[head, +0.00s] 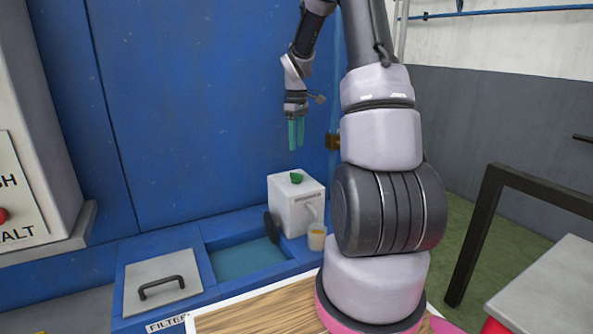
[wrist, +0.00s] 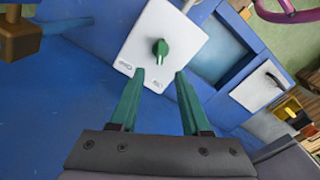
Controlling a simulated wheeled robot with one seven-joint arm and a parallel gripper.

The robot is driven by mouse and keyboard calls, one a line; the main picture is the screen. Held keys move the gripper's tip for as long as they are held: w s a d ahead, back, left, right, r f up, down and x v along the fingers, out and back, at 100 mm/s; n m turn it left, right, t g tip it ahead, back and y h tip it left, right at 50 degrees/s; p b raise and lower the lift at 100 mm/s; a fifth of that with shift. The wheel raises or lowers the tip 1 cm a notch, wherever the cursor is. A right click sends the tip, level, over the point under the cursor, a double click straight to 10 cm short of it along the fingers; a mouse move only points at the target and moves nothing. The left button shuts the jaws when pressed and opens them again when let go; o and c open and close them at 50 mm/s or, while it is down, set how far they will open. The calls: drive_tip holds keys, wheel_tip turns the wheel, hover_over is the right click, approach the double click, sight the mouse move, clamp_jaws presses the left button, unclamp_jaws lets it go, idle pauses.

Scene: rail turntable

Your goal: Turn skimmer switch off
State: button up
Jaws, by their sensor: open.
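The skimmer is a white box (head: 294,208) beside the blue basin, with a small green switch knob (head: 296,178) on its top. My gripper (head: 296,133) hangs above the box in the head view, fingers down. In the wrist view its green fingers (wrist: 160,80) are open and empty, with the knob beyond the gap between their tips and apart from them.
A basin of water (head: 245,258) lies left of the box, with a handled grey lid (head: 162,286) further left. A small beige cup (head: 317,238) stands at the box's front. A blue wall (head: 200,110) rises behind. A brown block (head: 333,141) juts out right of my gripper.

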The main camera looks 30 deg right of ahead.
sight(296, 173)
wheel_tip(296, 173, down, 10)
drive_tip(key=shift+f, duration=0.2)
idle(0.3)
clamp_jaws()
